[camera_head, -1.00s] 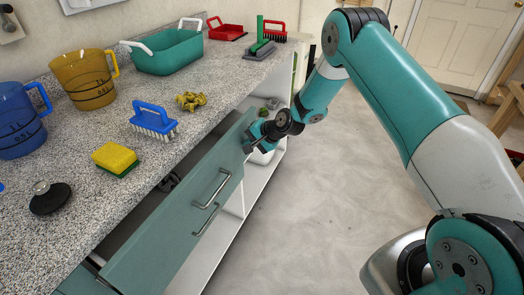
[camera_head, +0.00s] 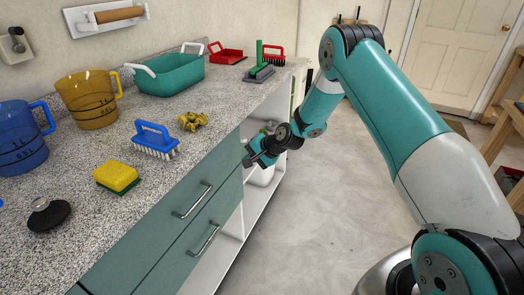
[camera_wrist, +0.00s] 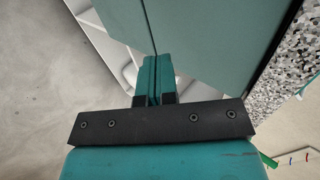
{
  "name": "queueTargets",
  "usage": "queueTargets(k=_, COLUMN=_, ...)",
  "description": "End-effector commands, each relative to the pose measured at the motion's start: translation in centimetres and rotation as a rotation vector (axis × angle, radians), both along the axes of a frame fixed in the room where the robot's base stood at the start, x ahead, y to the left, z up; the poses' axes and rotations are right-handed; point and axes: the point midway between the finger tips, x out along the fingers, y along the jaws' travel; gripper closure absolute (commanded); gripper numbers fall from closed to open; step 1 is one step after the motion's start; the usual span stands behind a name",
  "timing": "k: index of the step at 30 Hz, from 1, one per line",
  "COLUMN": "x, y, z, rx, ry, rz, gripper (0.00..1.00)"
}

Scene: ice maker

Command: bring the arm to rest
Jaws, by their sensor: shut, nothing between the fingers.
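My gripper (camera_head: 250,160) is shut and empty. It hangs at the end of my teal and white arm, by the right end of the drawer fronts and below the counter's edge. In the wrist view the two teal fingers (camera_wrist: 154,75) lie together, with a teal cabinet front close by them. The upper drawer (camera_head: 205,182) is closed, flush with the cabinet, with its metal handle (camera_head: 193,201) showing. A lower front with a handle (camera_head: 203,240) is closed below it. Whether the fingertips touch the cabinet cannot be told.
The speckled counter (camera_head: 215,115) holds a blue brush (camera_head: 156,139), a yellow sponge (camera_head: 117,176), blue and amber jugs, a teal basin (camera_head: 168,75) and a red tray. White open shelving (camera_head: 257,195) stands beside the drawers. The floor (camera_head: 310,220) to the right is clear.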

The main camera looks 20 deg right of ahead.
Motion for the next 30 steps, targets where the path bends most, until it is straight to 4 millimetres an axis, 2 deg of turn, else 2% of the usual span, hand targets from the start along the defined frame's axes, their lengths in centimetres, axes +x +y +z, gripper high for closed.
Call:
queueTargets(k=3, x=-1.5, y=-0.9, z=2.1, rx=0.000, ry=-0.005, rz=0.004, gripper=1.00)
queueTargets(k=9, x=-3.5, y=-2.1, z=4.6, rx=-0.001, ry=-0.004, rz=0.013, gripper=1.00)
queueTargets(k=15, x=-4.4, y=-2.9, z=5.5, rx=-0.001, ry=-0.003, rz=0.012, gripper=1.00)
queueTargets(k=20, x=-4.6, y=-2.7, z=6.1, rx=-0.007, ry=-0.004, rz=0.025, gripper=1.00)
queueTargets(k=23, x=-5.4, y=-1.0, z=8.5, rx=-0.040, ry=-0.012, rz=0.097, gripper=1.00)
queueTargets(k=26, x=-7.8, y=2.2, z=12.7, rx=-0.110, ry=-0.025, rz=0.247, gripper=1.00)
queueTargets(k=29, x=-12.1, y=6.1, z=17.7, rx=-0.202, ry=-0.042, rz=0.450, gripper=1.00)
queueTargets(k=30, x=-14.2, y=7.4, z=19.4, rx=-0.240, ry=-0.048, rz=0.534, gripper=1.00)
